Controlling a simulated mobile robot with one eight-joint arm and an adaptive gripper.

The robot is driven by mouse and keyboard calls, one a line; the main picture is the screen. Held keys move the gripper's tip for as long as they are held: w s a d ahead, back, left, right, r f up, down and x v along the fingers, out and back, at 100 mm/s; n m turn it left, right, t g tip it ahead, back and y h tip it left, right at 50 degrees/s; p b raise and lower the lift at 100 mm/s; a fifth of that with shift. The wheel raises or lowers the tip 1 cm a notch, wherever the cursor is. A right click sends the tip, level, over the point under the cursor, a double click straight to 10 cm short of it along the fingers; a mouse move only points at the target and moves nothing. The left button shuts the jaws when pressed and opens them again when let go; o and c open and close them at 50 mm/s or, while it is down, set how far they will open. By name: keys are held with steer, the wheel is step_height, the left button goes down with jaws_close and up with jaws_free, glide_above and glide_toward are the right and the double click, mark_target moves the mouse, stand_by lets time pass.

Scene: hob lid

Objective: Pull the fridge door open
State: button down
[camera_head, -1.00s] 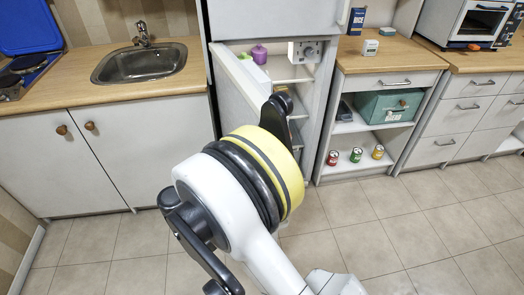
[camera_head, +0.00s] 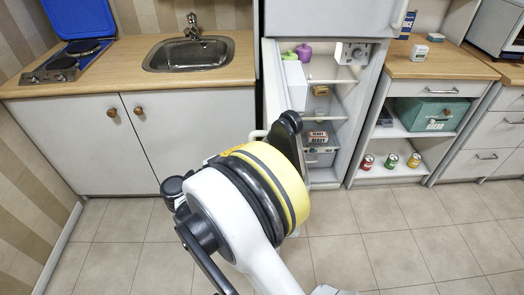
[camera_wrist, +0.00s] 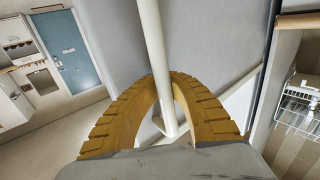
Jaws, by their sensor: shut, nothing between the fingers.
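The fridge's lower door (camera_head: 273,95) stands open, hinged on the left, and its inner side shows nearly edge-on in the head view. The open fridge compartment (camera_head: 325,100) has shelves with a purple pot, a green item and several packages. In the wrist view, the white bar handle (camera_wrist: 153,45) runs down across the yellow-brown fingers of my gripper (camera_wrist: 160,82). The handle's lower end shows inside the loop of the fingers. My gripper is shut, with nothing pinched between its fingertips. My arm hides the gripper in the head view.
Left of the fridge are a cabinet (camera_head: 75,150), a sink (camera_head: 188,55) and a hob (camera_head: 78,58) with its blue lid raised. On the right, an open shelf holds three cans (camera_head: 391,160) and a green box (camera_head: 428,113). The tiled floor (camera_head: 370,230) is clear.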

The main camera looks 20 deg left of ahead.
steer(key=shift+s+f, duration=0.2)
steer(key=shift+s, duration=0.1)
steer(key=c, duration=1.4)
jaws_free()
steer(key=shift+s+r, duration=0.25)
steer(key=shift+s, duration=0.15)
steer(key=shift+w, duration=0.2)
steer(key=v, duration=1.2)
